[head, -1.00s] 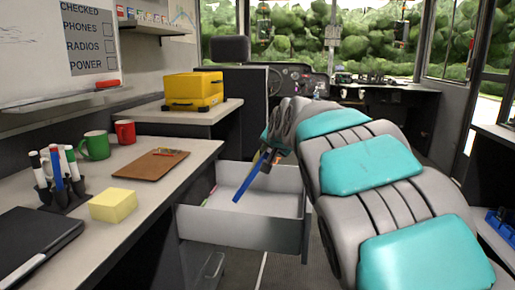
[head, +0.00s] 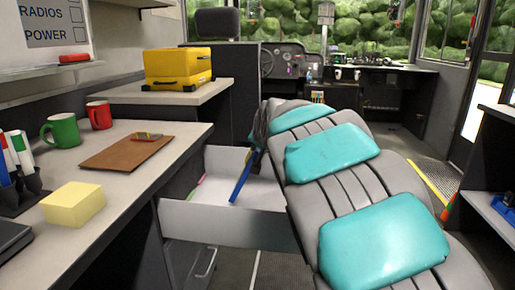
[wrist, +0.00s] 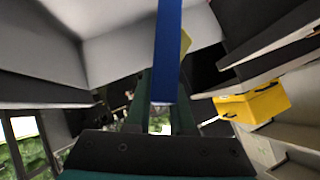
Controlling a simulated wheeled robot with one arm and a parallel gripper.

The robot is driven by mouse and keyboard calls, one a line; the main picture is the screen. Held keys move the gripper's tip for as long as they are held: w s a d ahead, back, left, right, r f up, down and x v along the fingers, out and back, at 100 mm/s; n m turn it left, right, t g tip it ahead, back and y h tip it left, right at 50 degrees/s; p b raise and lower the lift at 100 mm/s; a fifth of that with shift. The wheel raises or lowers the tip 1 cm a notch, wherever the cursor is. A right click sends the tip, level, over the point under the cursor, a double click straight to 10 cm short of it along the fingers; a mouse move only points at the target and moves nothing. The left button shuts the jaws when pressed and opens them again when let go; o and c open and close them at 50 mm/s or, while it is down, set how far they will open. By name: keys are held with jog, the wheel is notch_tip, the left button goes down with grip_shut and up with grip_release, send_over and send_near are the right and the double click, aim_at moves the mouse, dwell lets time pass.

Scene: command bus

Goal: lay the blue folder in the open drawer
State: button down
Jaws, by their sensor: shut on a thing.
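The blue folder (head: 241,179) shows as a thin, tilted strip in the head view, seen nearly edge-on. Its lower end is over or inside the open drawer (head: 225,222); I cannot tell whether it touches the bottom. My gripper (wrist: 162,85) is shut on the folder, and the blue strip (wrist: 167,45) runs between its fingers in the wrist view. In the head view my arm hides most of the gripper and the drawer's right part. Pale drawer walls (wrist: 125,45) fill the wrist view's upper left.
Small coloured items (head: 195,186) lie along the drawer's left side. The desk (head: 130,185) beside it holds a brown clipboard (head: 125,152), green mug (head: 62,130), red mug (head: 99,115) and yellow block (head: 73,204). A yellow case (head: 178,68) stands behind. The drawer's middle looks clear.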

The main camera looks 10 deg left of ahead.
jog(key=d+f+m+y+b, duration=0.1)
jog(key=d+f+y+b, duration=0.1)
jog(key=f+b, duration=0.4)
jog(key=d+b, duration=0.1)
jog(key=b, duration=0.3)
jog(key=shift+d+f+m+b, duration=0.25)
jog(key=shift+d+m+b, duration=0.05)
jog(key=shift+d+b, duration=0.1)
jog(key=shift+s+t, duration=0.1)
jog(key=shift+t, duration=0.2)
jog(key=c, duration=0.7)
grip_release()
jog(key=shift+d, duration=0.1)
